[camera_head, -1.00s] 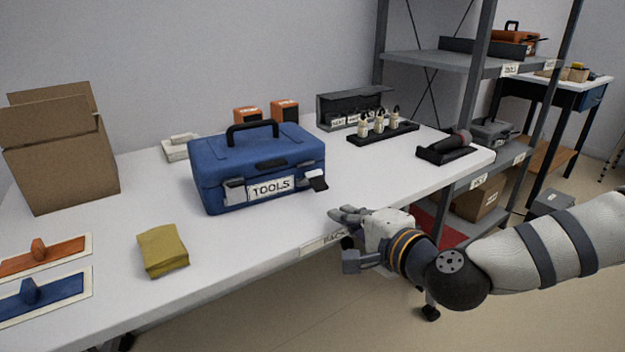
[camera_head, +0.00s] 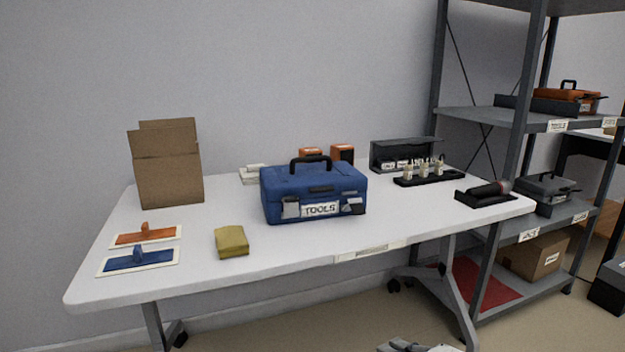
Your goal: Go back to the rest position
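My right gripper (camera_head: 415,346) shows only as a small grey and white piece at the bottom edge, in front of and below the table. Its fingers are mostly cut off, so I cannot tell whether it is open or shut. My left gripper is not in view. The white table (camera_head: 190,280) carries a closed blue toolbox (camera_head: 315,193) labelled TOOLS, standing apart from the gripper.
On the table are an open cardboard box (camera_head: 168,170), orange (camera_head: 146,234) and blue (camera_head: 138,259) floats, a yellow cloth (camera_head: 231,241), a bottle rack (camera_head: 424,176) and a black-handled tool (camera_head: 487,191). A grey metal shelf (camera_head: 470,115) stands at the right.

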